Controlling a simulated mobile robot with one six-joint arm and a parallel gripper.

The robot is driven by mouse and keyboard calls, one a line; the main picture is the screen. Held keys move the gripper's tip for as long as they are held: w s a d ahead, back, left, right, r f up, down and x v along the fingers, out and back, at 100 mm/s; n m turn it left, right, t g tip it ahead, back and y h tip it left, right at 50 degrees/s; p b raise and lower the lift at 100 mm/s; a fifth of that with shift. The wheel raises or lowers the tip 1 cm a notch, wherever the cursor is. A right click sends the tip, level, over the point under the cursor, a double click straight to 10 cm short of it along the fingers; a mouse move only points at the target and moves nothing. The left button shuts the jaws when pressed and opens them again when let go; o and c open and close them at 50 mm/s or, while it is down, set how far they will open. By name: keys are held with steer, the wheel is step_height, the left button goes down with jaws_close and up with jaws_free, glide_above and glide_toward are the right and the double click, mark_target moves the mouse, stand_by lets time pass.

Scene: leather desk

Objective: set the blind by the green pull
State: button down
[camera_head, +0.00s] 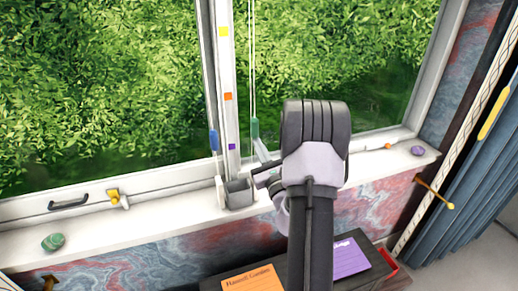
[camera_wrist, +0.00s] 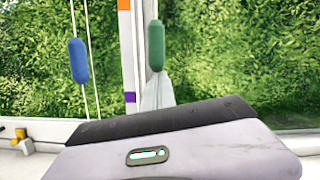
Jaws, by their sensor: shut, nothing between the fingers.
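The blue pull (camera_head: 213,140) hangs to the left, also in the wrist view (camera_wrist: 78,60). The post bears a yellow mark (camera_head: 224,31), an orange mark (camera_head: 228,97) and a purple mark (camera_head: 232,146). The green pull hangs slightly above the purple mark. No blind fabric shows.
A grey box (camera_head: 238,193) stands on the white sill (camera_head: 160,222) below the pulls. A green stone (camera_head: 53,242) and a yellow latch (camera_head: 116,197) are left; a purple stone (camera_head: 417,151) is right. Books lie below. A blue curtain (camera_head: 475,180) hangs far right.

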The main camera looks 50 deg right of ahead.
step_height(320, 180, up, 36)
steer(key=p, duration=2.5)
steer(key=shift+f, duration=0.15)
steer(key=shift+d, duration=0.1)
